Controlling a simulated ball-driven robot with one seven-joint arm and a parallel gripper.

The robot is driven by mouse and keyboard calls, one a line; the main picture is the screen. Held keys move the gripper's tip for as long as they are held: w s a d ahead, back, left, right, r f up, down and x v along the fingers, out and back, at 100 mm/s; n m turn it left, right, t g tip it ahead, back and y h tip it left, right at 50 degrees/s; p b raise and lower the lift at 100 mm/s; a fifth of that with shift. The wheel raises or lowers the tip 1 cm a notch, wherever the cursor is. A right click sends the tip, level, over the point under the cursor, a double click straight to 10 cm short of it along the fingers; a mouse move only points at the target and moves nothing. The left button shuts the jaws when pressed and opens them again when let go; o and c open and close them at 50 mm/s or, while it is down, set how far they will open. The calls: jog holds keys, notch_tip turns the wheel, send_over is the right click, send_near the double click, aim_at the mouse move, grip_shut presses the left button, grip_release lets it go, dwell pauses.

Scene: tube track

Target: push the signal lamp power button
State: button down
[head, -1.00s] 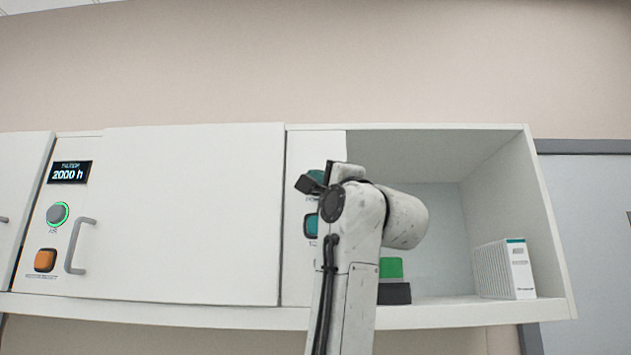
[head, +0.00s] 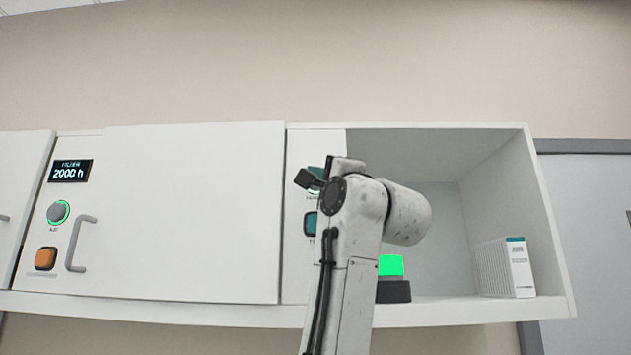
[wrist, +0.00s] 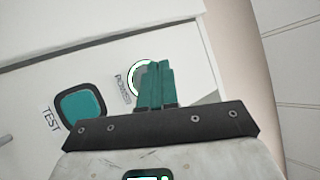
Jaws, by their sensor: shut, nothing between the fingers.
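The power button (wrist: 134,80) shows in the wrist view as a round button with a lit, pale green ring on the white panel. My gripper (wrist: 154,66) has its teal fingers shut and empty. The fingers cover much of the button, and I cannot tell whether the tips still touch it. In the head view my wrist and arm partly hide the button area. The signal lamp (head: 391,266) glows bright green on a dark base in the open shelf bay, just right of my arm.
A teal square TEST button (wrist: 80,105) sits beside the power button. A white box (head: 505,268) stands at the right in the bay. A closed door with a grey handle (head: 80,244) is at the left, beside a display (head: 70,171), a round knob (head: 58,213) and an orange button (head: 45,259).

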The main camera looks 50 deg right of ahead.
jog(key=shift+s+a, duration=0.1)
jog(key=s+a, duration=0.2)
jog(key=s+a+b, duration=0.1)
jog(key=a, duration=0.1)
jog(key=shift+s+a, duration=0.35)
dwell(0.4)
